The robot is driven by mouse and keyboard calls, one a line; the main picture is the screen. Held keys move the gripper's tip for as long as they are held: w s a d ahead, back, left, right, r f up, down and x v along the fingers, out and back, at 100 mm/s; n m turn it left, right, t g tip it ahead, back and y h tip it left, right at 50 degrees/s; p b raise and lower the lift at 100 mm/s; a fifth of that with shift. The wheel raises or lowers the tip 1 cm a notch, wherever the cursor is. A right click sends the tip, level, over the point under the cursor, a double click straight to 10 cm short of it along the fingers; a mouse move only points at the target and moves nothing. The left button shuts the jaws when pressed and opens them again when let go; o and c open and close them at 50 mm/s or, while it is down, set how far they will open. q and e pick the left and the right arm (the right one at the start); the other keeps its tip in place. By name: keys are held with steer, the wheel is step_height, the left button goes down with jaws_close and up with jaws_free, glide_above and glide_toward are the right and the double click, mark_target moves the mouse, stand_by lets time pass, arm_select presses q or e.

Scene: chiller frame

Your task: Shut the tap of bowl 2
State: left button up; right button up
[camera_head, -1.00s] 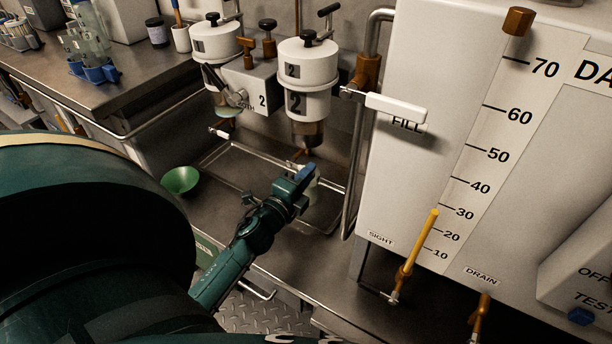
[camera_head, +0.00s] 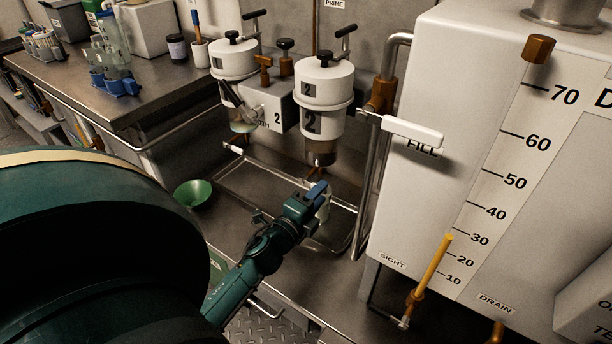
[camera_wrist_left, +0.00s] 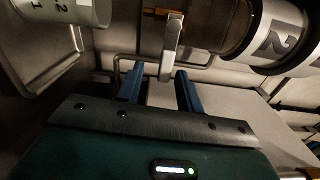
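Bowl 2 (camera_head: 322,120) is a white canister marked 2 with a brown lower part, upright at the back wall. It shows sideways at the right of the left wrist view (camera_wrist_left: 278,38). My left gripper (camera_head: 318,193) is just below and in front of it, over the tray. In the left wrist view my two blue fingers (camera_wrist_left: 159,82) stand apart. A pale lever (camera_wrist_left: 172,42) on a brown fitting, apparently the tap, shows ahead of the gap, its tip between the fingers in the picture. I cannot tell whether they touch it. In the head view the tap is mostly hidden behind my gripper.
Bowl 1 (camera_head: 232,62) stands to the left of bowl 2, with a white tap handle (camera_head: 233,148) below. The large white tank (camera_head: 440,195) and FILL handle (camera_head: 412,131) crowd the right.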

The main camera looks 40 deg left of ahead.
arm_select(q)
steer(key=s+d, duration=0.1)
steer(key=s, duration=1.1)
steer(key=shift+s+d, duration=0.2)
steer(key=shift+s, duration=0.1)
arm_select(e)
steer(key=shift+d+r, duration=0.1)
steer(key=shift+r, duration=0.05)
steer(key=shift+s, duration=0.1)
